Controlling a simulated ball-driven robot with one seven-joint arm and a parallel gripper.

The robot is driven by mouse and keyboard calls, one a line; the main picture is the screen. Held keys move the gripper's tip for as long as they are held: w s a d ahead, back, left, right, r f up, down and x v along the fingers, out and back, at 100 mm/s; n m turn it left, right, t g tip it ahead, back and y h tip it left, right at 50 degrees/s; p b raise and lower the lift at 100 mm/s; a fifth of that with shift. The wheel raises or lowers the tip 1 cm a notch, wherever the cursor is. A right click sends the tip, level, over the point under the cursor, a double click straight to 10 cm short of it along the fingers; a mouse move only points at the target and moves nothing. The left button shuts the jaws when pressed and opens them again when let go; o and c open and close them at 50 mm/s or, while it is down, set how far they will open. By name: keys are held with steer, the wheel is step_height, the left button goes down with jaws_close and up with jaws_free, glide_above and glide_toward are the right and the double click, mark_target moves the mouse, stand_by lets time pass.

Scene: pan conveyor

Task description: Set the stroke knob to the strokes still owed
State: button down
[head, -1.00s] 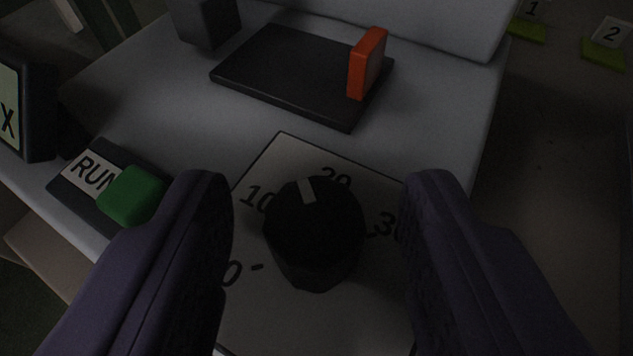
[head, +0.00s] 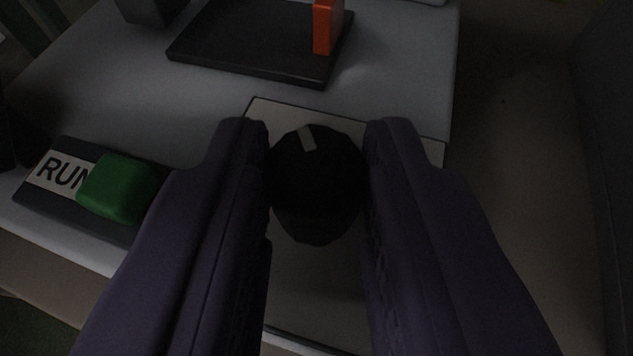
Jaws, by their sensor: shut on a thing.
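The stroke knob (head: 316,190) is black and many-sided, with a pale pointer mark (head: 307,138) at its far edge, a little left of its middle. It stands on a pale dial plate (head: 312,298). My gripper (head: 317,165) is shut on the knob, one purple finger on its left side and one on its right. The fingers hide the dial's numbers, so I cannot read which one the pointer faces now.
A green button (head: 118,187) beside a RUN label (head: 58,172) sits on a dark base at the left. A black plate (head: 255,45) with an upright orange block (head: 327,25) lies behind the dial. Dark floor is open at the right.

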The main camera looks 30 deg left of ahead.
steer(key=shift+s+a+m+t+h, duration=0.15)
steer(key=shift+m+t+h, duration=0.25)
steer(key=shift+m+h, duration=0.65)
steer(key=shift+a+m+t+h, duration=0.1)
steer(key=shift+m+t+h, duration=0.3)
steer(key=shift+m+h, duration=0.6)
steer(key=c, duration=0.9)
jaws_free()
steer(key=p+v, duration=0.4)
steer(key=v, duration=0.3)
steer(key=shift+s, duration=0.35)
steer(key=shift+r, duration=0.1)
